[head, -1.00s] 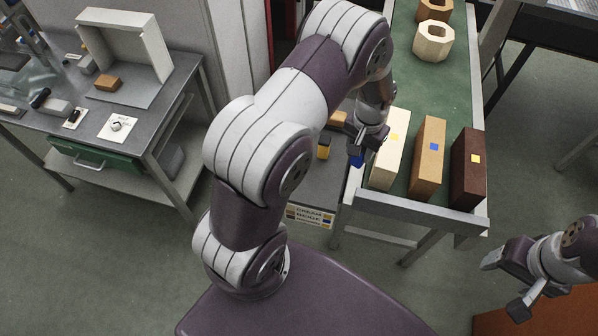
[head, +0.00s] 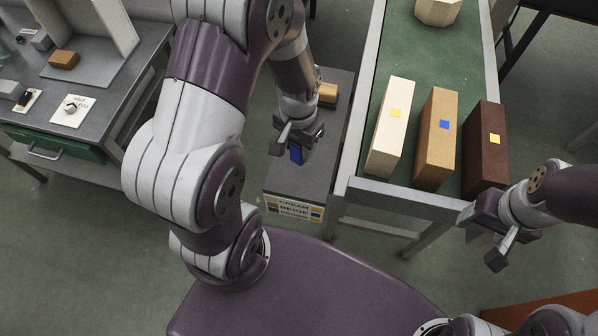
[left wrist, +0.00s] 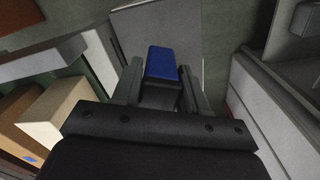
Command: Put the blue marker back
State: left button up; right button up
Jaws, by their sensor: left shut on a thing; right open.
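My left gripper (head: 298,142) is shut on the blue marker (head: 296,155). It holds the marker over the grey stand (head: 300,178); I cannot tell the exact gap. In the left wrist view the blue marker (left wrist: 163,62) sits between the two fingers. On the green bench stand a cream block (head: 388,140) with a yellow square, a tan block (head: 432,155) with a blue square and a dark brown block (head: 480,160) with a yellow square. A label (head: 294,208) with colour names is on the stand's front. My right gripper (head: 482,240) is open and empty, near the bench's front right corner.
A small orange-tan block (head: 328,94) lies at the back of the stand. The green bench (head: 440,60) has a raised grey rim (head: 410,198) and a cream octagonal piece (head: 437,10). A grey worktable (head: 110,85) stands at the left.

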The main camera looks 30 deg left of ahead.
aim_at(299, 163)
pick_arm(q)
notch_tip(299, 163, down, 8)
jog(key=shift+f, duration=0.1)
jog(key=o, duration=0.8)
jog(key=shift+o, duration=0.2)
notch_tip(299, 163, up, 12)
jog(key=s+d+r+n+t, duration=0.1)
jog(key=s+d+r, duration=0.1)
jog(key=s+r, duration=0.1)
jog(key=shift+s+d+r+n, duration=0.3)
jog(key=shift+s+r, duration=0.1)
jog(key=shift+r, duration=0.25)
